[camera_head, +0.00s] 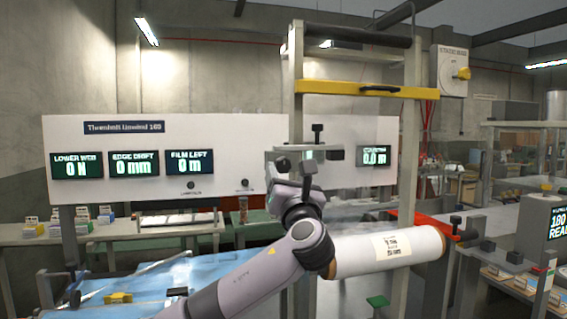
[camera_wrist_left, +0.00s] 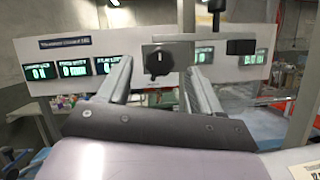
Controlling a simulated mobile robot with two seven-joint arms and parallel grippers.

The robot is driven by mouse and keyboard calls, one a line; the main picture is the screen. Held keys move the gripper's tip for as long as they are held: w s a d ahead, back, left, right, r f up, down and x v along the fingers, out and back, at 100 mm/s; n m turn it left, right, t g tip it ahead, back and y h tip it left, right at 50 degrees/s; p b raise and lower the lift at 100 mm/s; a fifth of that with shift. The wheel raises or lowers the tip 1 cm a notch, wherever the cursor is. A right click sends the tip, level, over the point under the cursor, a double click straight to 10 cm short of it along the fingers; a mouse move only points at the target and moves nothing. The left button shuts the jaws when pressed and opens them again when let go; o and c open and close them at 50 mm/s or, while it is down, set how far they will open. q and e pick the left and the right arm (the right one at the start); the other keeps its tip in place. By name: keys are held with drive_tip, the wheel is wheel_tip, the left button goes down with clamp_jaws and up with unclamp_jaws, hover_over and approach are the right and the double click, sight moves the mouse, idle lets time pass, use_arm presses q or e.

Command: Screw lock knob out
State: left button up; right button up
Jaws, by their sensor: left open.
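My left gripper (camera_head: 295,166) is raised in front of the white display panel, at the post of the machine frame. Its two fingers are apart. In the left wrist view a dark round knob (camera_wrist_left: 158,61) shows between and beyond the spread fingertips, against a grey bar. The fingers are not closed on it, and I cannot tell how near they are. A second black knob with a stem (camera_head: 317,130) stands upright above the bar; it also shows at the top of the left wrist view (camera_wrist_left: 216,8). I cannot tell which is the lock knob. My right gripper is not in view.
A yellow crossbar (camera_head: 350,89) spans the frame above. The white panel (camera_head: 230,140) carries several displays. A red bracket (camera_head: 430,226) is at the roll's right end. A blue surface (camera_head: 140,285) lies lower left.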

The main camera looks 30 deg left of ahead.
sight(284, 166)
use_arm(q)
drive_tip(key=shift+p+x, duration=0.6)
drive_tip(key=shift+x, duration=2)
drive_tip(key=shift+f, duration=0.1)
drive_tip(key=c, duration=1)
